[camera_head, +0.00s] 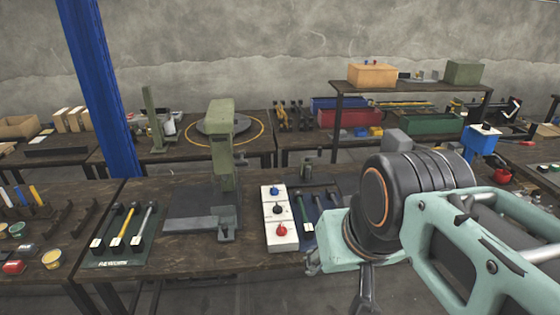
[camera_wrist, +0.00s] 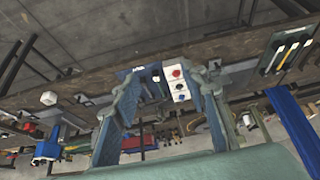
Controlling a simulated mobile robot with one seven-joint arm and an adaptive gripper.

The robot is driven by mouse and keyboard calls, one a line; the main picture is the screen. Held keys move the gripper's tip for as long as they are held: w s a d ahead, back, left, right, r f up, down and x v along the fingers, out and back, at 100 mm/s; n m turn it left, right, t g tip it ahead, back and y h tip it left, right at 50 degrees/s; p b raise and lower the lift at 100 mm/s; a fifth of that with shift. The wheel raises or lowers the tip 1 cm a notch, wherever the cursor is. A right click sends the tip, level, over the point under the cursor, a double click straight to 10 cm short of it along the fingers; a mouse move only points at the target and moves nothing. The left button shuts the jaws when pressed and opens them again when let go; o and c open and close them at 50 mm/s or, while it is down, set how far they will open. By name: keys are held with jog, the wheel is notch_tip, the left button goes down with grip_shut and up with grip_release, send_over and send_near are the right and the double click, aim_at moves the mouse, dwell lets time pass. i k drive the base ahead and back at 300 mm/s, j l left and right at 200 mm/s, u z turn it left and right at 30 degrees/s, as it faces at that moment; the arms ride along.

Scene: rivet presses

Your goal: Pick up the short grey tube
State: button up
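I cannot pick out the short grey tube for certain in either view. A small pale grey cylinder (camera_head: 169,125) stands on the back left table beside a green post, too small to identify. My gripper (camera_wrist: 166,82) shows in the wrist view with its two fingers spread wide and nothing between them. Beyond the fingers, the white button box (camera_wrist: 177,84) and the table edge appear. In the head view my arm covers the right of the front table, and the gripper is mostly hidden below it.
The front table (camera_head: 170,259) carries a green press (camera_head: 222,150), a button box (camera_head: 279,218) and a mat with tools (camera_head: 122,235). A blue column (camera_head: 100,85) rises behind it. A blue device (camera_head: 481,139) stands at right. A shelf (camera_head: 410,89) is at the back.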

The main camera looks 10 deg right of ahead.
aim_at(315, 195)
jog(key=i+l+z, duration=0.15)
jog(key=i+z, duration=0.5)
jog(key=i, duration=0.2)
